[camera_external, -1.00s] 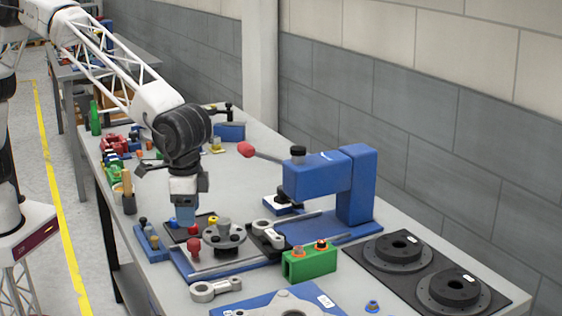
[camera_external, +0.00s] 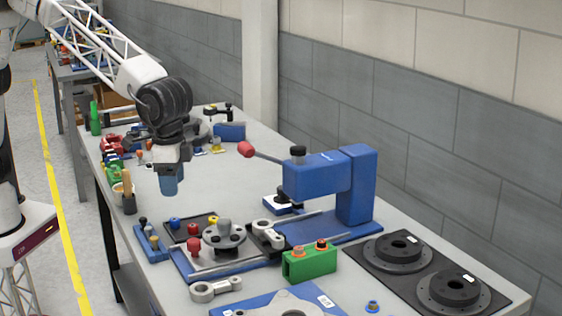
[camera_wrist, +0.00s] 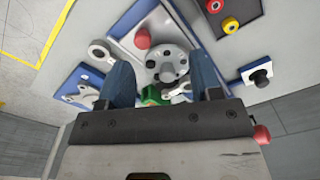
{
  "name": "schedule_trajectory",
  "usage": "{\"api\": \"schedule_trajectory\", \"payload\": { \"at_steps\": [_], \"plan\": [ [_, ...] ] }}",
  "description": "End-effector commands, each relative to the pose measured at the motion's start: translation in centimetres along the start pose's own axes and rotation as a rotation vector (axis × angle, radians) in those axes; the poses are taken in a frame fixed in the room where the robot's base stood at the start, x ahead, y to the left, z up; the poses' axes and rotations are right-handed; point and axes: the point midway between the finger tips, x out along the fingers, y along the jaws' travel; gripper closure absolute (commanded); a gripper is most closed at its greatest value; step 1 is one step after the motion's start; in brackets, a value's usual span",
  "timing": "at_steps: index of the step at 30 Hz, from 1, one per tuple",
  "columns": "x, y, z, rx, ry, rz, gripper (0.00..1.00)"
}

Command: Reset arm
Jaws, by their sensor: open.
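My gripper (camera_external: 169,181) hangs above the bench, behind and left of the blue fixture, with its blue fingers pointing down. In the wrist view my gripper (camera_wrist: 160,85) shows its two blue fingers spread apart with nothing held between them. Below it in that view are the grey round chassis part (camera_wrist: 166,62) and a red knob (camera_wrist: 142,39). In the external view the grey round part (camera_external: 224,236) sits on the blue fixture plate, clear of the fingers.
A blue press (camera_external: 330,185) with a red-tipped lever stands on the bench. A dark tray (camera_external: 190,228) holds small red, blue and yellow parts. A green block (camera_external: 310,262) and black discs (camera_external: 398,250) lie nearer. A green bottle (camera_external: 95,118) stands at the far left edge.

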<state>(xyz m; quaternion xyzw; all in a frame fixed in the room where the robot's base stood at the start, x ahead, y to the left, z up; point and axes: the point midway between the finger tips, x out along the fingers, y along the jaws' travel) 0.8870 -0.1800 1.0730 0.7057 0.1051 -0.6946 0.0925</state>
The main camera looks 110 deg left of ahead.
Motion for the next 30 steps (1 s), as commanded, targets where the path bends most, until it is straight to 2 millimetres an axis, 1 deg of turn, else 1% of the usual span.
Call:
{"api": "schedule_trajectory", "payload": {
  "at_steps": [1, 3, 12, 17, 24, 30],
  "plan": [
    [-1.0, -0.9, 0.8, 0.005, 0.005, 0.003, 0.41],
    [-2.1, -2.1, 2.0, 0.013, 0.011, 0.007, 0.41],
    [-6.1, -7.0, 7.2, 0.049, 0.035, 0.022, 0.41],
    [-7.8, -9.6, 10.2, 0.069, 0.047, 0.028, 0.41],
    [-9.9, -13.4, 15.0, 0.098, 0.067, 0.037, 0.41],
    [-11.1, -16.4, 19.2, 0.123, 0.084, 0.043, 0.41]
  ]
}}
